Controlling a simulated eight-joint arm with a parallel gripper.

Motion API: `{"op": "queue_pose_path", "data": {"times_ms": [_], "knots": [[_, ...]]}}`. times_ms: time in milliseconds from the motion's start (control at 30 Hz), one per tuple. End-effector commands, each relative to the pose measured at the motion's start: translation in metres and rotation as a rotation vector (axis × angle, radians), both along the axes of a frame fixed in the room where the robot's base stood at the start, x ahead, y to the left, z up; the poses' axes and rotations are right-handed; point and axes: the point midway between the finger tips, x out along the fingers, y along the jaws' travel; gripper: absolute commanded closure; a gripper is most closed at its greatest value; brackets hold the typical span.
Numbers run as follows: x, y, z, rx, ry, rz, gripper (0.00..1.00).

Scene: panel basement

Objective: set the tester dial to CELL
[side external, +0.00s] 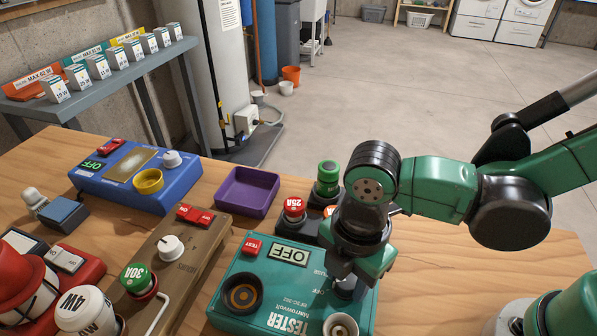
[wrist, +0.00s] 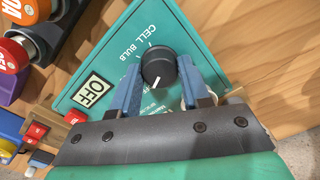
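In the side view my gripper (side external: 349,283) hides most of the dial.
A red TEST button (side external: 252,246) and round sockets (side external: 243,293) are on the tester. Red 25A (side external: 294,207) and green (side external: 328,176) plugs stand behind it. A purple tray (side external: 247,191), brown panel (side external: 178,262) and blue panel (side external: 135,178) lie left. Bench to the right is clear.

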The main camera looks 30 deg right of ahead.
Motion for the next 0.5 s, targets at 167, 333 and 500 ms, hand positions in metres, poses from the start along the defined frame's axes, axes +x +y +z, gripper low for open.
{"op": "queue_pose_path", "data": {"times_ms": [167, 333, 500], "knots": [[0.0000, 0.0000, 0.0001, 0.000, 0.000, -0.006, 1.00], [0.0000, 0.0000, 0.0002, 0.000, 0.000, -0.046, 1.00], [0.0001, 0.0000, 0.0002, 0.000, 0.000, -0.138, 1.00]]}}
